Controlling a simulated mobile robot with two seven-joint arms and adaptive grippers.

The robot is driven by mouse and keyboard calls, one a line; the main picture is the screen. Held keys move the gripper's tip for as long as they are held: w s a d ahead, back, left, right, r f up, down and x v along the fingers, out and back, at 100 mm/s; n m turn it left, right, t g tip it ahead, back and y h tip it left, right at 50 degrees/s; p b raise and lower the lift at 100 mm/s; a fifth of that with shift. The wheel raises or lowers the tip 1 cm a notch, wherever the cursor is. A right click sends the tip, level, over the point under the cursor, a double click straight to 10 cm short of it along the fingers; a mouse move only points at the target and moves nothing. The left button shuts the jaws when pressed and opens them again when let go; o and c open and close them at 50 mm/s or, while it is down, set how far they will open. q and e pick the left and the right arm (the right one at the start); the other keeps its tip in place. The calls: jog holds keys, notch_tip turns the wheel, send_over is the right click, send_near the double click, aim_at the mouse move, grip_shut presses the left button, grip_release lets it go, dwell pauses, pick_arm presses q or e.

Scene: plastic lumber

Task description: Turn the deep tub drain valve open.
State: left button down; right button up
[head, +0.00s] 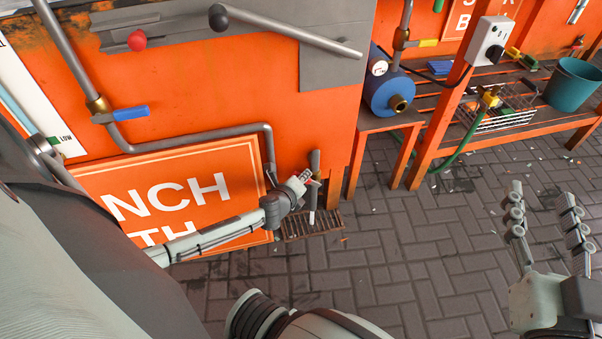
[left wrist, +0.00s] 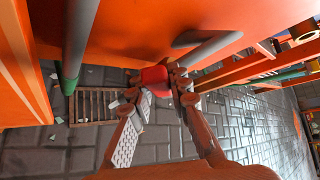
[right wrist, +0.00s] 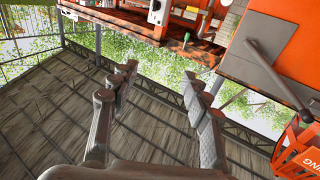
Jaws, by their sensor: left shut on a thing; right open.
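The drain pipe (head: 315,160) comes down from the orange tub (head: 230,95) above a floor grate (head: 328,221). My left gripper (head: 300,183) is at this pipe, low in front of the tub. In the left wrist view its fingers (left wrist: 157,78) are closed on a red handle (left wrist: 154,76), which I take to be the drain valve's. Only a little red shows in the head view, and the fingers hide most of the valve. I cannot tell the handle's exact angle. My right gripper (head: 543,195) is open and empty over the paving, far from the valve.
A blue-handled valve (head: 130,113) sits on a pipe left of the drain. An orange sign (head: 225,160) leans beside it. A blue motor (head: 385,95), a shelf with a wire basket (head: 505,120) and a teal bucket (head: 573,85) stand right. Paving (head: 400,250) in front is clear.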

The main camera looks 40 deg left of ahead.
pick_arm(q)
jog(key=shift+w+d+r+g+p, duration=0.15)
jog(key=shift+r+g+p, duration=0.15)
jog(key=shift+p, duration=0.75)
jog(key=shift+f, duration=0.1)
pick_arm(e)
jog(key=s+d+f+g+h, duration=0.2)
jog(key=d+f+g, duration=0.4)
jog(key=f, duration=0.5)
jog(key=shift+s+d+f+m+h, duration=0.3)
jog(key=shift+d+h, duration=0.2)
jog(key=shift+h, duration=0.4)
pick_arm(q)
jog(key=c, duration=1.4)
grip_release()
